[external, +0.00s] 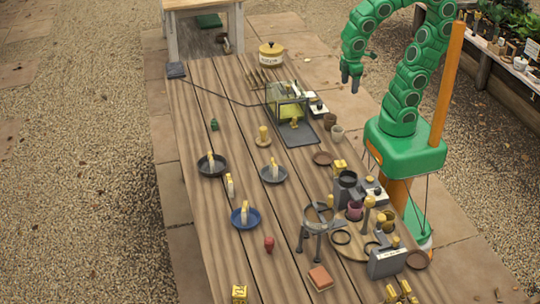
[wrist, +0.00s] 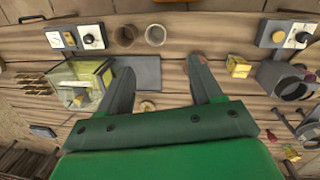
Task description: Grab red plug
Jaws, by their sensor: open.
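The red plug (external: 269,243) looks like a small red knob standing on the wooden table in the external view, right of and below the blue dish. A small red shape (wrist: 271,135) at the lower right of the wrist view looks like the same plug. My gripper (external: 350,80) hangs above the far right side of the table, well away from the plug. In the wrist view my gripper (wrist: 160,68) has its two fingers spread, with nothing between them.
Dark pans (external: 211,172) and the blue dish (external: 236,222) stand left of the plug. A ring stand (external: 318,218) and a grey cylinder device (external: 347,188) crowd its right side. A terracotta block (external: 320,278) lies nearby. The glass box (external: 287,104) stands farther back.

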